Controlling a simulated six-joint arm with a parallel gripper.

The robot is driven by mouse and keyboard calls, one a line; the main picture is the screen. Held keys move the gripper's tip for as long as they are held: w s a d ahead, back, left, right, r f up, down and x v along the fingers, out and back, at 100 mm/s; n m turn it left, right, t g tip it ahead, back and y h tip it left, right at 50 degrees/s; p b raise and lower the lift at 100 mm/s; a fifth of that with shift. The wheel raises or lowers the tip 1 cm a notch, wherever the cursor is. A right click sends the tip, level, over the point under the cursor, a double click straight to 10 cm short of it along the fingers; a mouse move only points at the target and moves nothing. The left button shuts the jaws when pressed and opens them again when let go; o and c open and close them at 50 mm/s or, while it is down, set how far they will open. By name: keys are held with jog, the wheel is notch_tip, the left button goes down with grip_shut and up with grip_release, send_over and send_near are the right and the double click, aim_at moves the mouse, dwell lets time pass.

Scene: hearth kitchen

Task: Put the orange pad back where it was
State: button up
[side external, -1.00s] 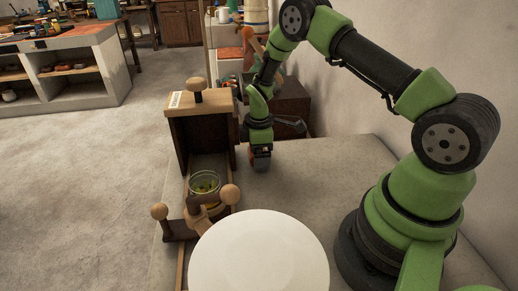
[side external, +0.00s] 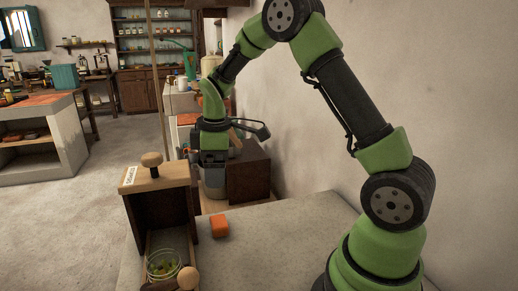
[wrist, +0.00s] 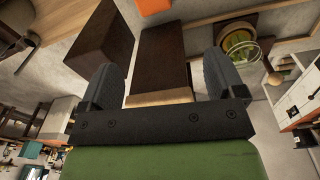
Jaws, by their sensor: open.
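The orange pad (side external: 219,225) is a small block lying on the grey counter (side external: 280,245), just right of the wooden box with a knob and label (side external: 155,185). In the wrist view the orange pad (wrist: 155,6) shows at the top edge, partly cut off. My gripper (side external: 214,188) is raised above and behind the pad, apart from it. In the wrist view my gripper (wrist: 172,70) has its two dark fingers spread wide, with nothing held between them.
The counter right of the pad is clear.

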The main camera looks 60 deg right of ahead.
jog(key=s+a+r+m+t, duration=0.3)
jog(key=s+a+r+m, duration=0.3)
jog(key=s+r, duration=0.45)
jog(key=s+a+r+m+t+y, duration=0.1)
jog(key=s+a+r+m, duration=0.1)
jog(key=s, duration=0.2)
jog(key=s+a+r+m+t+y, duration=0.1)
jog(key=s+a+m+t, duration=0.1)
jog(key=s, duration=0.3)
jog(key=shift+a+r+m, duration=0.2)
jog(key=shift+r+m, duration=0.15)
jog(key=shift+m, duration=0.35)
jog(key=shift+s, duration=0.1)
